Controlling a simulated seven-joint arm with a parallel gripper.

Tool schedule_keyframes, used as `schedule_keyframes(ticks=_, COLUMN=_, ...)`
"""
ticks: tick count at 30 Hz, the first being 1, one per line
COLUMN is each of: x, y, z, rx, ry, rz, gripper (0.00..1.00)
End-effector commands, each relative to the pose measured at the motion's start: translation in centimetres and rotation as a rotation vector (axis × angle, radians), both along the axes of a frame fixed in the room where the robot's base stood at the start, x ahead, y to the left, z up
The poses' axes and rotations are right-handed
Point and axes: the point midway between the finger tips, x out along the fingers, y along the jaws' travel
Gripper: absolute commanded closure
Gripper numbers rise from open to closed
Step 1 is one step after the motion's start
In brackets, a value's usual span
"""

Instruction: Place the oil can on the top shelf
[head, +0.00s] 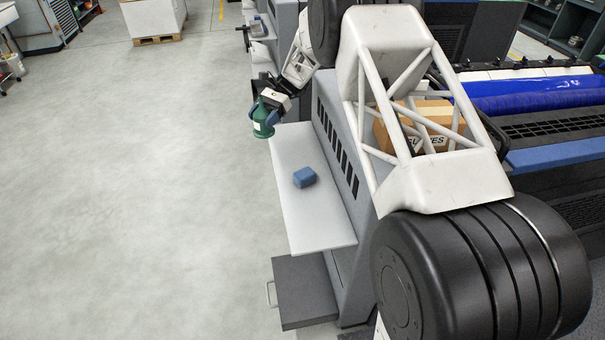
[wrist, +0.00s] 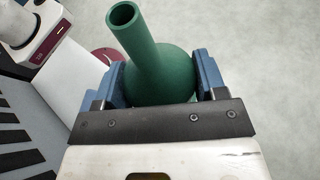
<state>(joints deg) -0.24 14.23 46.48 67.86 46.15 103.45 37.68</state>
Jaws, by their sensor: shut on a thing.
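The oil can (head: 260,127) is dark green with a pale label and a long spout. My gripper (head: 267,110) is shut on it. In the wrist view the can's round green body (wrist: 170,72) sits between the two blue fingers, and its open spout points up and left. In the head view the can is at the upper left end of a white shelf (head: 305,215) on the machine's side. I cannot tell whether its base touches anything, as its underside is hidden.
A blue block (head: 304,177) lies mid-shelf. Below is a dark grey step or drawer (head: 302,285). A cardboard box (head: 432,115) is partly hidden behind my arm. In the wrist view, a white device (wrist: 45,40) and a dark red round thing (wrist: 104,55) are near the can.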

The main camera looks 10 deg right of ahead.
Motion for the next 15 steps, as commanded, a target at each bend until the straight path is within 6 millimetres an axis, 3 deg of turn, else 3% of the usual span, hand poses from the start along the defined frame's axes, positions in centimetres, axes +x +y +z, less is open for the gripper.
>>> schedule_keyframes(ticks=15, x=-2.0, y=-2.4, z=-3.2, rx=0.0, ry=0.0, rz=0.563, gripper=0.71)
